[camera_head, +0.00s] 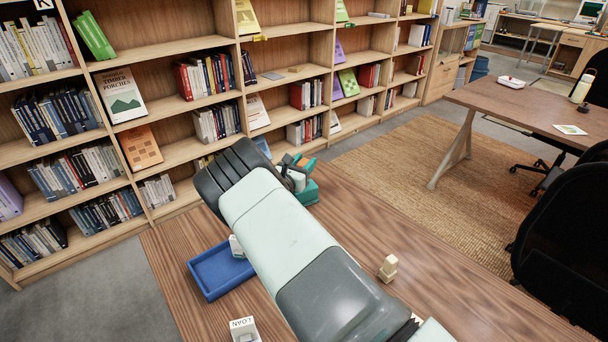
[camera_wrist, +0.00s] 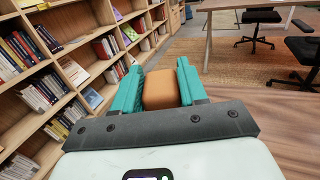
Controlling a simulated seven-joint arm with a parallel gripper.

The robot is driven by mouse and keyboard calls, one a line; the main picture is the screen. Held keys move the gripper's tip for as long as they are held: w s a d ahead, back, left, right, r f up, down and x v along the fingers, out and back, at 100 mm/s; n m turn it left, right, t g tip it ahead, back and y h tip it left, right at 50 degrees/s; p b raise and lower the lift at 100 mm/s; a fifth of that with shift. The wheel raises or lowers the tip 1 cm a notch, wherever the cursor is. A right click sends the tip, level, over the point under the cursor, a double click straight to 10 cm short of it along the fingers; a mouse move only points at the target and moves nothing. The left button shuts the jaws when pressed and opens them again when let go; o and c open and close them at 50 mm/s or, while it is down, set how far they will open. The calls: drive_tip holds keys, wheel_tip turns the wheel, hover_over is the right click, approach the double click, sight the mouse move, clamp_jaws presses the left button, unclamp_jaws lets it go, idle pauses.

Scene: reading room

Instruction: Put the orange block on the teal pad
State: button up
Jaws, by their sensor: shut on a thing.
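My gripper (camera_head: 302,176) has teal fingers and is at the far end of the wooden table, partly hidden behind my own arm in the head view. In the wrist view my gripper (camera_wrist: 158,72) is shut on the orange block (camera_wrist: 161,91), which sits between the two fingers. I cannot make out a teal pad apart from the teal fingers in either view; my arm hides part of the table.
A blue tray (camera_head: 206,289) stands on the table's left side with a small pale thing in it. A white box marked LOAN (camera_head: 244,331) is at the near edge. A small pale wooden piece (camera_head: 388,268) stands right of my arm. Bookshelves (camera_head: 283,45) rise behind the table.

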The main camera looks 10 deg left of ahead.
drive_tip(key=shift+f, duration=1.95)
drive_tip(key=shift+f, duration=0.15)
drive_tip(key=o, duration=1.1)
